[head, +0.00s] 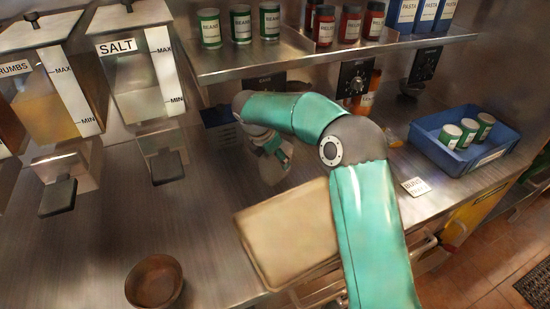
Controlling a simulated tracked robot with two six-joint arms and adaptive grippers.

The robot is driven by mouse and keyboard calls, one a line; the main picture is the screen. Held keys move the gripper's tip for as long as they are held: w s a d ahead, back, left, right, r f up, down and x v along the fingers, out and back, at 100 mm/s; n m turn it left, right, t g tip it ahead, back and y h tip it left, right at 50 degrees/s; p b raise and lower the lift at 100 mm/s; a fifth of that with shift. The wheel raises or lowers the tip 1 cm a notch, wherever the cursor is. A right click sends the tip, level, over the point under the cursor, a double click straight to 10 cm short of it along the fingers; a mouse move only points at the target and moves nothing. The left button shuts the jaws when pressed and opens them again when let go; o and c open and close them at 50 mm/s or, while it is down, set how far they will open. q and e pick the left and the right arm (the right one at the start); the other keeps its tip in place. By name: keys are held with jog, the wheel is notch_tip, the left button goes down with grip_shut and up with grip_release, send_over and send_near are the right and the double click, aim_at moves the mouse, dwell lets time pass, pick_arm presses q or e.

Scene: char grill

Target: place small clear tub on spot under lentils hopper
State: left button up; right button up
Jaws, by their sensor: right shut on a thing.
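My right gripper (270,147) is at the middle of the steel counter, below the shelf, partly hidden behind its own teal arm. It is shut on a pale, greyish thing (273,170) that looks like the small clear tub, though it is small and blurred. I cannot tell whether this thing touches the counter. No hopper labelled lentils is readable in view. A salt hopper (138,75) and a crumbs hopper (45,90) stand at the left, each with a dark-ended chute below. My left gripper is not in view.
A brown bowl (154,282) stands at the front left. A tan board (287,232) lies near the front edge, partly behind my arm. A blue bin (464,158) with several cans is at the right. A shelf (330,58) with cans overhangs the back. The left-centre counter is clear.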

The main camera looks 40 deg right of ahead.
jog(key=shift+f, duration=0.15)
jog(key=o, duration=1.2)
jog(key=shift+f, duration=0.1)
